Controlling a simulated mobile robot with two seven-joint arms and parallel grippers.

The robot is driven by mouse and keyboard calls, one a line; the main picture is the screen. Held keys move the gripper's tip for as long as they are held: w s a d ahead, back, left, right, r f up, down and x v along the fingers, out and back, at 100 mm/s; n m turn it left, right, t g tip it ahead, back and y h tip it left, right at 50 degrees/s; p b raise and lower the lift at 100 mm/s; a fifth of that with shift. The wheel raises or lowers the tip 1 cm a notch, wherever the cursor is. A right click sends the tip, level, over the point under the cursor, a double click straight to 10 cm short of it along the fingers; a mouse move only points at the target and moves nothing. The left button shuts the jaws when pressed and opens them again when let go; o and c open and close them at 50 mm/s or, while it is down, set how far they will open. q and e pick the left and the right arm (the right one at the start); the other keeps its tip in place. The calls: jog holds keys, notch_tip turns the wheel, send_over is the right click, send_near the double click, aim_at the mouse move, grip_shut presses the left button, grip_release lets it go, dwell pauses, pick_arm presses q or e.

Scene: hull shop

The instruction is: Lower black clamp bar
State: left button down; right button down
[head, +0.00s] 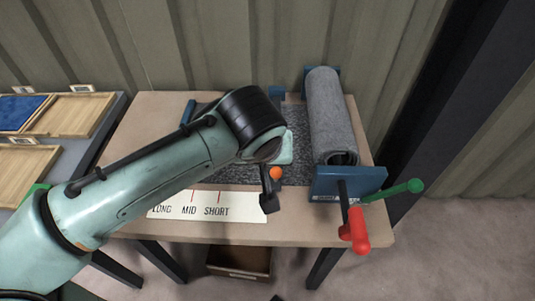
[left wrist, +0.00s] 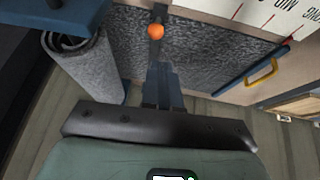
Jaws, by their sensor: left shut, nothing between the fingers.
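A dark bar (head: 268,200), which I take for the black clamp bar, shows at the right end of the white sign in the head view. In the left wrist view it (left wrist: 160,12) runs up from the orange ball (left wrist: 156,31). The ball (head: 276,172) also shows in the head view. My arm hides the rest, so I cannot tell how far the bar is raised. My left gripper (left wrist: 158,68) is shut and empty, its tips close to the ball; I cannot tell whether they touch. My right gripper is not in view.
A grey fabric roll (head: 326,105) lies in a blue holder (head: 335,180) with red (head: 355,230) and green (head: 405,190) handles. A white LONG, MID, SHORT sign (head: 235,208) lies along the table front.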

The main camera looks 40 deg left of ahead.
pick_arm(q)
jog(key=shift+d+v, duration=0.2)
jog(key=shift+v, duration=1.05)
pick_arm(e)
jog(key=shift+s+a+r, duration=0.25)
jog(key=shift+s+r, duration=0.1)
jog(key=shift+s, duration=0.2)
pick_arm(q)
jog(key=shift+s+f, duration=0.1)
